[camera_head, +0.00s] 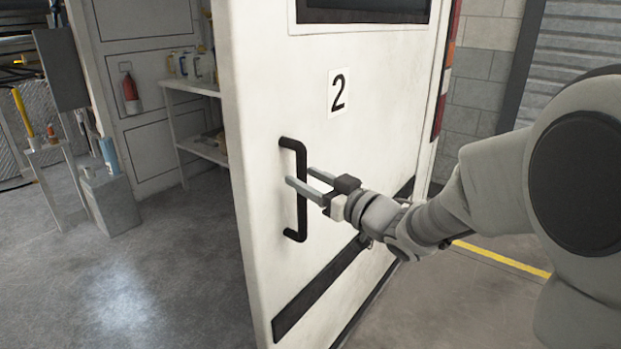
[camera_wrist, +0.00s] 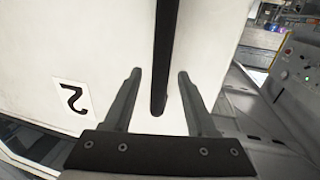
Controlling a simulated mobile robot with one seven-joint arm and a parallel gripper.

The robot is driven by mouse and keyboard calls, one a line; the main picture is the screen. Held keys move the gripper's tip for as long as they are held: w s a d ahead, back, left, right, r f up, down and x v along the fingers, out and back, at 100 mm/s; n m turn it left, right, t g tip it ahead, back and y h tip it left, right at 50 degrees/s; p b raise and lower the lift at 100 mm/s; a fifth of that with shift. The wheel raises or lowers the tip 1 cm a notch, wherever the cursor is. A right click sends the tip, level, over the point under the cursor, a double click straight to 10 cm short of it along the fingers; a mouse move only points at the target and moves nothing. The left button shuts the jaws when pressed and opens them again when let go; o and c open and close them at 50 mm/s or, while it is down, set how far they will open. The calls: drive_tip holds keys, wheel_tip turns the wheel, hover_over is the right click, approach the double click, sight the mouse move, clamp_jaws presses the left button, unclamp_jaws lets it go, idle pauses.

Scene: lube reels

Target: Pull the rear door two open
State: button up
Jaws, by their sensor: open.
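The rear door two (camera_head: 345,140) is a white panel marked with a black 2, standing ajar with a gap to its left into the interior. Its black vertical bar handle (camera_head: 301,215) is near the door's left edge. My gripper (camera_head: 299,175) is open at the handle's middle height, with its fingertips close to the bar. In the wrist view the handle (camera_wrist: 164,60) runs down between the two fingers of my gripper (camera_wrist: 160,75). I see no finger closed on it; whether either touches it I cannot tell.
Left of the door edge are a white shelf (camera_head: 190,115) with jugs on it, a red fire extinguisher (camera_head: 131,93) on a white panel, and a grey box (camera_head: 110,205). The floor (camera_head: 150,280) at front left is clear. A yellow line (camera_head: 505,260) crosses the floor on the right.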

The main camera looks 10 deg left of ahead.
drive_tip(key=shift+x, duration=0.95)
drive_tip(key=shift+c, duration=0.2)
clamp_jaws()
idle(0.6)
